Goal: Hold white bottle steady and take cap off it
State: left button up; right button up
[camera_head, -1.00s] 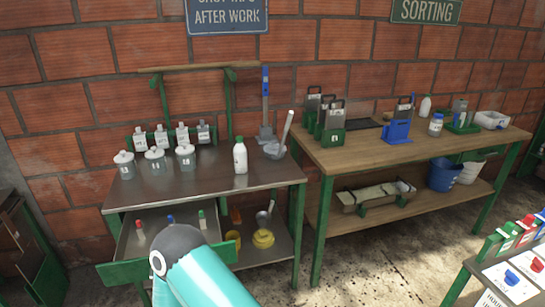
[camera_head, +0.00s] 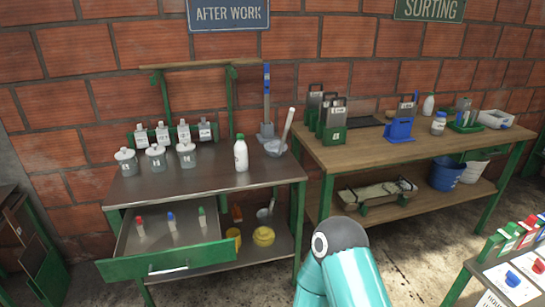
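The white bottle (camera_head: 241,156) with a green cap (camera_head: 240,137) stands upright on the steel-topped table (camera_head: 200,185), near its right side. Another white bottle (camera_head: 428,105) stands at the back of the wooden table on the right. One of my arms, teal with a dark joint, rises from the bottom edge right of the middle. Neither gripper shows, and nothing touches the bottle with the green cap.
Lidded jars (camera_head: 155,156) and several small bottles (camera_head: 183,132) stand left of the bottle. A mortar with a pestle (camera_head: 277,146) is to its right. An open drawer (camera_head: 170,245) juts out below the tabletop, holding small items with red, blue and green tops.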

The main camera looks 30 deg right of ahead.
aim_at(241, 148)
jog(key=z, duration=0.15)
jog(key=i, duration=1)
jog(key=u, duration=0.05)
